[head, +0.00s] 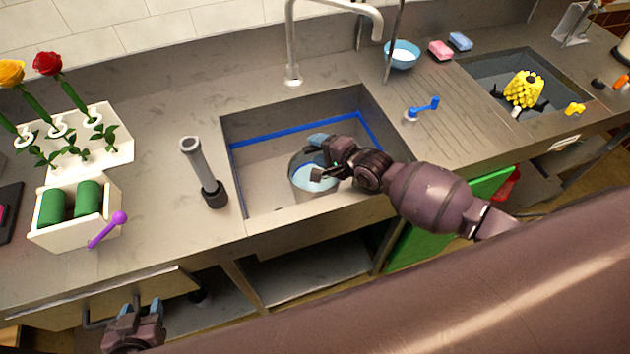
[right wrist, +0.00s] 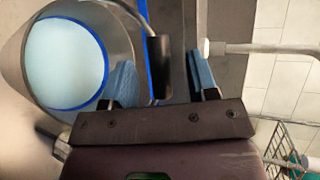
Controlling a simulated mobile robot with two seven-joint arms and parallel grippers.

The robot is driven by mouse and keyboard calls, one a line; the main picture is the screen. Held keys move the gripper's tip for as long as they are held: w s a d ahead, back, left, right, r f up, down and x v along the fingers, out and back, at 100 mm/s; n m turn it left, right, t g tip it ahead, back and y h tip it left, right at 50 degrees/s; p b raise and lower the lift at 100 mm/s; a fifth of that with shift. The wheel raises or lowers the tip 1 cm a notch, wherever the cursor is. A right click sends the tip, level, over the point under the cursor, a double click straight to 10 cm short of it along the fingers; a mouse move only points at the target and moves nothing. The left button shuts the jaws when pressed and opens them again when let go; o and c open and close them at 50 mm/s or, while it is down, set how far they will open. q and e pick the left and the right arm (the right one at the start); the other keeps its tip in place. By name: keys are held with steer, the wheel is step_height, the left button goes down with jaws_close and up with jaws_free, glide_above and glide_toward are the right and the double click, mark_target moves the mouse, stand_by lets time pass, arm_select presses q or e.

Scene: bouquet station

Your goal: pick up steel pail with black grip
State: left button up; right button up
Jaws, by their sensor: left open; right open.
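The steel pail (head: 315,194) stands in the left sink basin with pale blue water in it. In the right wrist view the pail (right wrist: 125,42) is at the left, and its black grip (right wrist: 159,68) sits on the wire handle. My right gripper (head: 320,156) is over the pail and partly covers it in the head view. In the right wrist view its two blue fingertips (right wrist: 162,80) are apart, with the black grip between them, nearer the left finger; whether they touch is unclear. My left gripper (head: 141,306) is open and empty, low in front of the counter.
The basin (head: 255,185) has walls around the pail, with a faucet (head: 291,60) behind. A grey tube holder (head: 200,172) stands left of the basin. A second basin (head: 480,70) holds yellow items.

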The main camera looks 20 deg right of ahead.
jaws_close()
steer(key=shift+d+f, duration=0.1)
stand_by(1.2)
